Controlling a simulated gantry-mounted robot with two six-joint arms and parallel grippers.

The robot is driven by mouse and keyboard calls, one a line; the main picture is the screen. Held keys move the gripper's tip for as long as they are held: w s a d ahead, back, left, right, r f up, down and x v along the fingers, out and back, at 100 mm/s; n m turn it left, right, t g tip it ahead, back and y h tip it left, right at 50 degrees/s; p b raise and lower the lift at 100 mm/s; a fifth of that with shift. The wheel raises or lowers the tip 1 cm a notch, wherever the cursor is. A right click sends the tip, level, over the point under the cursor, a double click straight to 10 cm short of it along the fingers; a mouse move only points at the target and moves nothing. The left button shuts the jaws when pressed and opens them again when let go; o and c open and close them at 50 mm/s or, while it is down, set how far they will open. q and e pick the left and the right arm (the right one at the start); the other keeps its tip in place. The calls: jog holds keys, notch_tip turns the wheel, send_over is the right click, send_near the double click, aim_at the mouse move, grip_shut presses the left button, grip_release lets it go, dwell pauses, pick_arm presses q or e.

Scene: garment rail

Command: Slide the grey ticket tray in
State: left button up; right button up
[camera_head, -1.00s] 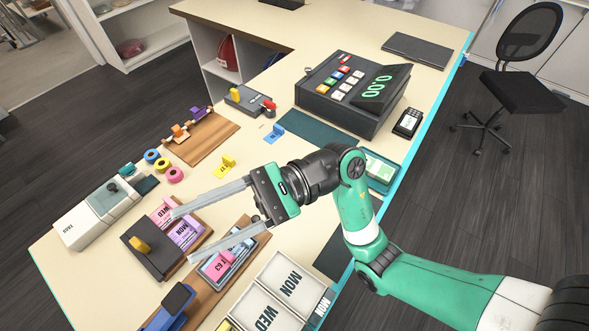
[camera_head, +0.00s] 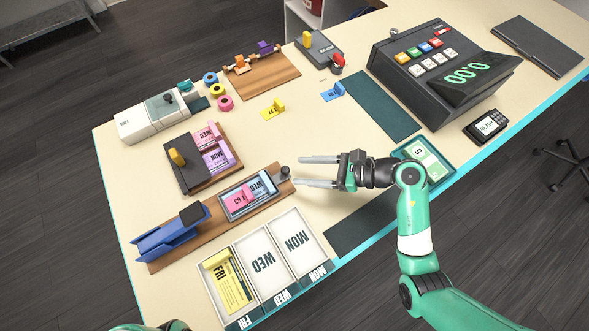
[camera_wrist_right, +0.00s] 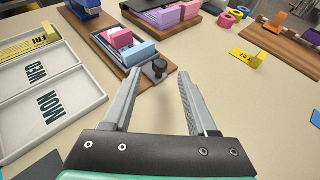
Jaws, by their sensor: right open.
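The grey ticket tray (camera_head: 232,212) lies on a long wooden board (camera_head: 216,210), holding pale blue tickets and a pink ticket block (camera_head: 240,196). A dark round knob (camera_head: 285,172) stands at its right end. The tray also shows in the wrist view (camera_wrist_right: 120,64). My right gripper (camera_head: 300,171) is open and empty, its fingers pointing left at the knob. In the wrist view the knob (camera_wrist_right: 158,70) appears between the fingertips of the gripper (camera_wrist_right: 157,76); contact cannot be told. My left gripper is out of view.
A blue device (camera_head: 165,243) with a dark top stands at the board's left end. White compartment trays (camera_head: 262,262) lie in front, one with a yellow card. A dark holder with pink and purple tickets (camera_head: 195,165) is behind.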

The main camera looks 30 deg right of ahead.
aim_at(288, 170)
jog(key=x, duration=0.3)
jog(key=shift+w+a, duration=0.15)
grip_shut()
dwell(1.3)
